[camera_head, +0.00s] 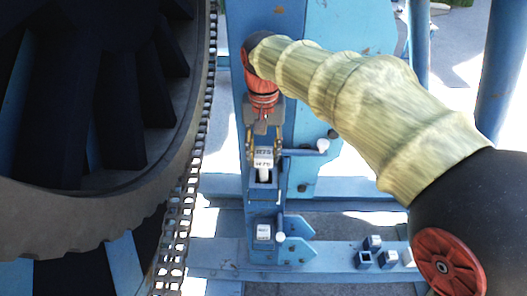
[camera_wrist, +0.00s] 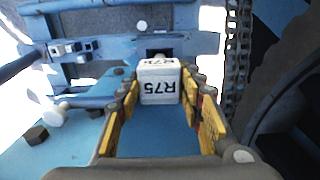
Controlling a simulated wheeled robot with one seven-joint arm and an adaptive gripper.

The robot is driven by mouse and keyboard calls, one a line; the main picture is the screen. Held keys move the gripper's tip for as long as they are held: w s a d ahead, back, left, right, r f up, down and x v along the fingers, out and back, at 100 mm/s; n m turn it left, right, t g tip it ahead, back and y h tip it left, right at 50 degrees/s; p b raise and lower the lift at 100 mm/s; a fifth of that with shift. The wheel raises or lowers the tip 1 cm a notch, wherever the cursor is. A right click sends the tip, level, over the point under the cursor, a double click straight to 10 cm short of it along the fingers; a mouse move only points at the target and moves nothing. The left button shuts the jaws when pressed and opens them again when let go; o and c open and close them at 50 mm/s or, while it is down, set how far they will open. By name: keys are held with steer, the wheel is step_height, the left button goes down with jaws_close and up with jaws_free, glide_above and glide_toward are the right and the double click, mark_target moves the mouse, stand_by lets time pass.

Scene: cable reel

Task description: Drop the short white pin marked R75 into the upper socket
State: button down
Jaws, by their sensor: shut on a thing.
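The white pin marked R75 (camera_head: 264,153) is upright between the yellow fingers of my gripper (camera_head: 263,148), which is shut on it. In the wrist view the pin's labelled head (camera_wrist: 158,82) is between the fingertips (camera_wrist: 160,88). The upper socket (camera_head: 263,192) is a blue box on the blue frame, just below the pin in the head view. The pin's narrower white lower part shows at the socket's opening; I cannot tell how far in it is.
A lower blue socket (camera_head: 252,247) holds a white block (camera_head: 263,232). A white-knobbed lever (camera_head: 323,145) sticks out right of the upper socket. Small blue-and-white blocks (camera_head: 374,243) stand at lower right. A large toothed reel (camera_head: 95,225) and chain (camera_head: 180,225) are close on the left.

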mark_target(264, 170)
steer(key=shift+f+b, duration=1.45)
steer(key=shift+f, duration=1.1)
steer(key=shift+f, duration=0.4)
steer(key=shift+f, duration=0.35)
stand_by(0.5)
steer(key=c, duration=1.1)
jaws_free()
step_height(264, 170, up, 12)
steer(key=shift+f, duration=0.1)
